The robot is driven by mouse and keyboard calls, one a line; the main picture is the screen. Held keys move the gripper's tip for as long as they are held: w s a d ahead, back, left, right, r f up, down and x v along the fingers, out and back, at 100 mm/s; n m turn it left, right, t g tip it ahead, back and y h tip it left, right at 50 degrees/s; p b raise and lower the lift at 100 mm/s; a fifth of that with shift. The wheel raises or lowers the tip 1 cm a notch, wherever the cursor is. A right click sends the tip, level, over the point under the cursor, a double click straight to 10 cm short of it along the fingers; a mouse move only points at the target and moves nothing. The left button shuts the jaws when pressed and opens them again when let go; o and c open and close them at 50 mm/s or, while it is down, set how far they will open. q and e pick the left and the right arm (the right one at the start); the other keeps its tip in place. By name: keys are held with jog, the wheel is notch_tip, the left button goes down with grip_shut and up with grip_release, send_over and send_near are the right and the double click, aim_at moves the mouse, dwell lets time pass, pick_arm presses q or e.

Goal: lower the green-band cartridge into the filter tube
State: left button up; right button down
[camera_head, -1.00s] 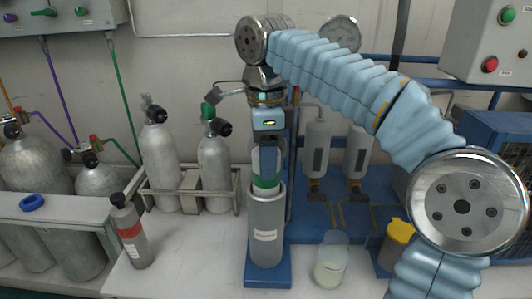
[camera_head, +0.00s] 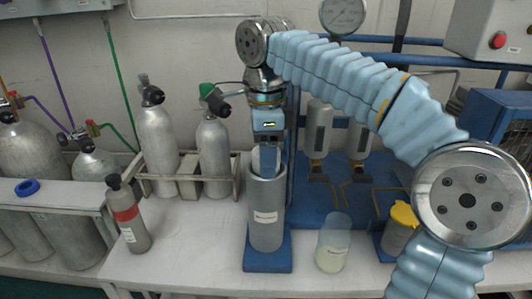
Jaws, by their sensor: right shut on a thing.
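The filter tube (camera_head: 266,222) is a grey open-topped cylinder standing upright on a blue base in the camera_head view. My right gripper (camera_head: 266,160) points straight down at the tube's mouth and is shut on the green-band cartridge (camera_head: 264,158). Only the upper, pale grey part of the cartridge shows between the fingers. Its green band is hidden inside the tube, so the cartridge sits partly in it and looks upright. Whether it touches the bottom cannot be seen. My left gripper is not in view.
A red-band cartridge (camera_head: 127,215) stands left on the bench. Silver cylinders (camera_head: 158,145) stand in a rack behind it. A clear beaker (camera_head: 333,245) and a yellow-lidded jar (camera_head: 398,230) stand right of the tube.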

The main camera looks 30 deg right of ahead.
jog(key=shift+f, duration=0.35)
jog(key=shift+c, duration=1.5)
grip_release()
jog(key=shift+a+f+b, duration=0.1)
jog(key=shift+f+b, duration=0.1)
jog(key=shift+b, duration=0.1)
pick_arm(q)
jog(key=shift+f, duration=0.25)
pick_arm(e)
jog(key=shift+o, duration=0.2)
notch_tip(320, 180, up, 14)
jog(key=p, duration=0.6)
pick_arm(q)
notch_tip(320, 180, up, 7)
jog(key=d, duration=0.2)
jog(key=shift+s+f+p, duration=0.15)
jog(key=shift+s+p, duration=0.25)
pick_arm(e)
jog(key=shift+s+r, duration=0.1)
jog(key=shift+r, duration=0.35)
